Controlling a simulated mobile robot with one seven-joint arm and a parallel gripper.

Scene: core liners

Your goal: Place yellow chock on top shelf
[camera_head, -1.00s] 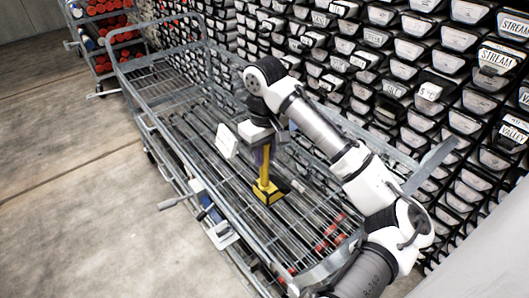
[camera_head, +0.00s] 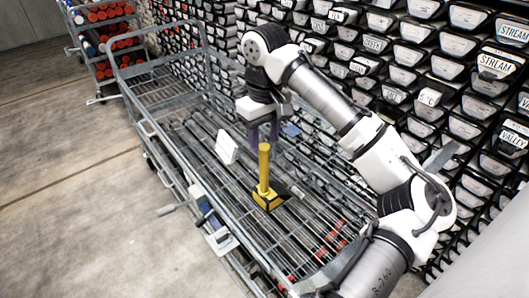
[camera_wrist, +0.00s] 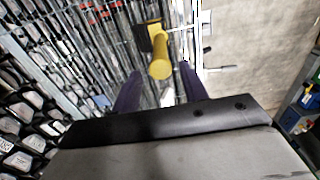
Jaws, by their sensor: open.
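The yellow chock (camera_head: 264,178), with a tall upright handle and a yellow and black wedge base, stands on the barred top shelf (camera_head: 180,128) of the metal trolley. It also shows in the wrist view (camera_wrist: 160,68), its handle end pointing at the camera. My gripper (camera_head: 264,138) is open, its purple fingers above and behind the handle in the head view. The fingers look apart from the chock, with nothing held. Part of the fingers is hidden behind the handle top.
A white panel (camera_head: 227,144) stands on the shelf left of the chock. Racks of labelled black trays (camera_head: 430,65) line the wall behind the trolley. Another rack with red-ended cylinders (camera_head: 108,32) is at the far left. The concrete floor (camera_head: 75,185) is clear.

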